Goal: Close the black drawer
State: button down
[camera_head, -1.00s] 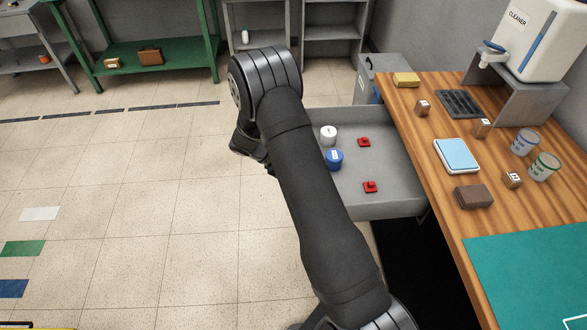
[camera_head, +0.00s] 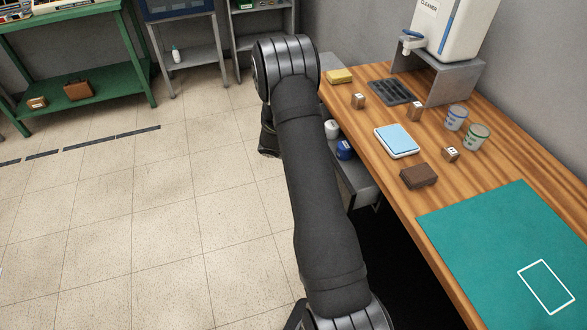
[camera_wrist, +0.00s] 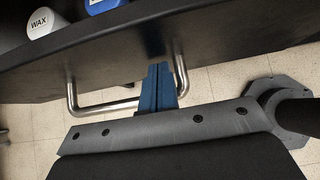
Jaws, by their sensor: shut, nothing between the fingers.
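The drawer (camera_head: 357,188) juts a short way out from under the wooden worktop in the head view, mostly hidden by my arm. Its black front (camera_wrist: 215,55) and metal bar handle (camera_wrist: 105,108) fill the wrist view. My gripper (camera_wrist: 158,70) is shut, with its blue fingers pointing at the black front between the handle's two posts. The fingertips look to be against the front, but contact is hard to judge. A white wax container (camera_wrist: 42,22) and a blue container (camera_head: 345,149) stand inside the drawer.
The wooden worktop (camera_head: 400,215) carries a blue-topped scale (camera_head: 396,139), a brown block (camera_head: 418,176), cans, small cubes and a teal mat (camera_head: 510,240). A cleaner dispenser (camera_head: 450,30) stands at the back. The floor left of my arm is clear.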

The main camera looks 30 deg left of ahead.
jog(key=w+d, duration=0.6)
jog(key=shift+w+d, duration=0.7)
jog(key=shift+w+r, duration=0.1)
jog(key=shift+a+r, duration=0.15)
jog(key=shift+r, duration=0.1)
jog(key=v, duration=1)
jog(key=shift+s+f, duration=0.35)
jog(key=shift+f, duration=0.05)
jog(key=shift+a, duration=0.1)
jog(key=x, duration=0.9)
jog(key=shift+w+d, duration=0.2)
jog(key=shift+w, duration=0.05)
